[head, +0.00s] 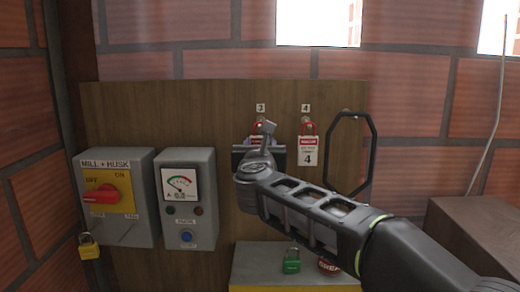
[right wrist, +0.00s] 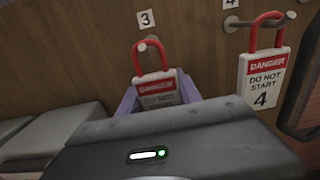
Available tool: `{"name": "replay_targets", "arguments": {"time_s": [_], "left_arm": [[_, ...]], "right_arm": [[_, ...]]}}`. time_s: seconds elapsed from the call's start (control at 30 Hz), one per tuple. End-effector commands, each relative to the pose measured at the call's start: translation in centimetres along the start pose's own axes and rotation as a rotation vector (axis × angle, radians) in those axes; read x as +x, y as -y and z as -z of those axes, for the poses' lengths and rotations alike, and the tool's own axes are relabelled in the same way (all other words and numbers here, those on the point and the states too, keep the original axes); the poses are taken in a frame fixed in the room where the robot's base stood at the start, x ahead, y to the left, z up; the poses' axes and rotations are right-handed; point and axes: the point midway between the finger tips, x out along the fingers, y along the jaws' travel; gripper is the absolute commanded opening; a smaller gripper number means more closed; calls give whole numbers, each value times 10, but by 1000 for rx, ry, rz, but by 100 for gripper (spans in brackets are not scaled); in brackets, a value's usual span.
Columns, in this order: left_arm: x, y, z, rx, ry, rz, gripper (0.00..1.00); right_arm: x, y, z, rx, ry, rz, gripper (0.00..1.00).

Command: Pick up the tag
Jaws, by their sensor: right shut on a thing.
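A red and white DANGER tag (right wrist: 157,90) with a red loop hangs at the peg marked 3 on the wooden board. My right gripper (right wrist: 160,100) is shut on this tag, with a pale purple finger on each side of it. The loop still goes around the peg. In the head view my right gripper (head: 260,147) covers most of the tag, and only a little red shows above it. A second DANGER tag (head: 308,150) with a 4 hangs free at the peg marked 4, to the right. My left gripper is not in view.
A black octagonal ring (head: 371,150) hangs right of tag 4. A switch box (head: 117,195) and a meter box (head: 188,200) are at the left. A green padlock (head: 291,262) is below on a yellow-edged box (head: 262,262). A yellow padlock (head: 88,246) hangs at lower left.

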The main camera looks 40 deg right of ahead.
Motion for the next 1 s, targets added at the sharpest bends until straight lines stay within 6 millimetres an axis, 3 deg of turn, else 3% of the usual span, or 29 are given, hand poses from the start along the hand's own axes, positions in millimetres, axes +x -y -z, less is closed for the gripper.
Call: {"name": "replay_targets", "arguments": {"time_s": [0.47,0.67,1.0], "left_arm": [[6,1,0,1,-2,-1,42],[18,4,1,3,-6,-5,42],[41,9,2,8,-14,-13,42]], "right_arm": [[-2,0,-16,3,2,-1,2],[-37,0,-14,1,4,-1,2],[-131,0,-13,3,5,-3,2]]}}
